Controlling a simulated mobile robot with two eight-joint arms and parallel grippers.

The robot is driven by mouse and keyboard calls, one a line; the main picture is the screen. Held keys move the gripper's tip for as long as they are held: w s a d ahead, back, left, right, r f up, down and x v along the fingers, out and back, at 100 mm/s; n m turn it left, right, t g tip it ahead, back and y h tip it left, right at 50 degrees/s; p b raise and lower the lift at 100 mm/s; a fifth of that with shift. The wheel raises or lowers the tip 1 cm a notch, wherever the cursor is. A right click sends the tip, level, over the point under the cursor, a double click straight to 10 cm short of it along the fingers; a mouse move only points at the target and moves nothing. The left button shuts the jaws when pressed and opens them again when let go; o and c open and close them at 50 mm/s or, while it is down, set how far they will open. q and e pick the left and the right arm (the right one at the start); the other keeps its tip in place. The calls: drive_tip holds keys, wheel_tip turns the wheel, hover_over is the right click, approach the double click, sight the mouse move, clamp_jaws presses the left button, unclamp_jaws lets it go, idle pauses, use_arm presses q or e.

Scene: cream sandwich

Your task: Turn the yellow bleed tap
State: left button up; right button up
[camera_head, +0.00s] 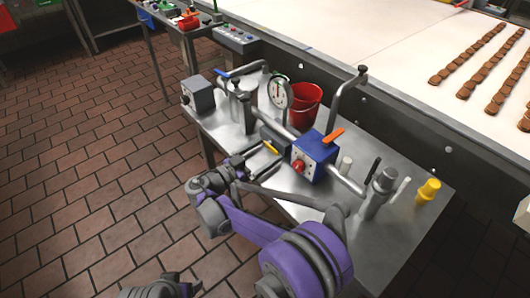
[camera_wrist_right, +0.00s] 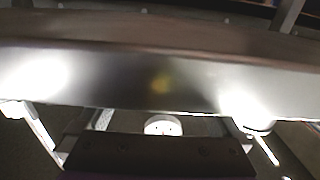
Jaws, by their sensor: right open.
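The yellow bleed tap (camera_head: 271,147) is a small yellow handle at the lower left of the blue valve block, beside the metal pipe, in the head view. My right gripper (camera_head: 270,158) is open, with its two grey fingers pointing at the tap from the front left. The fingertips are very close to the tap; I cannot tell whether they touch it. In the right wrist view a shiny metal surface (camera_wrist_right: 120,80) fills the middle, with only a faint yellow glint on it. The tap itself is not clear there. My left gripper's fingers do not show.
The blue block (camera_head: 315,155) carries a red knob (camera_head: 298,166) and an orange lever (camera_head: 333,135). A dial gauge (camera_head: 279,93) and red bucket (camera_head: 305,103) stand behind the pipe. A yellow-topped item (camera_head: 428,190) stands at the right of the steel table (camera_head: 400,235).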

drive_tip(key=c, duration=1.2)
drive_tip(key=shift+o, duration=0.2)
drive_tip(key=shift+r+n+p, duration=0.3)
drive_tip(key=shift+n+p, duration=0.15)
drive_tip(key=shift+n, duration=0.75)
drive_tip(key=n, duration=0.3)
drive_tip(key=shift+w+r+p, duration=0.15)
drive_tip(key=shift+r+p, duration=0.05)
drive_tip(key=shift+p, duration=0.1)
drive_tip(key=o, duration=1.2)
drive_tip(key=shift+c, duration=0.2)
drive_tip(key=shift+a, duration=0.1)
drive_tip(key=v, duration=1)
drive_tip(key=shift+s+a+p, duration=0.25)
drive_tip(key=shift+p, duration=0.05)
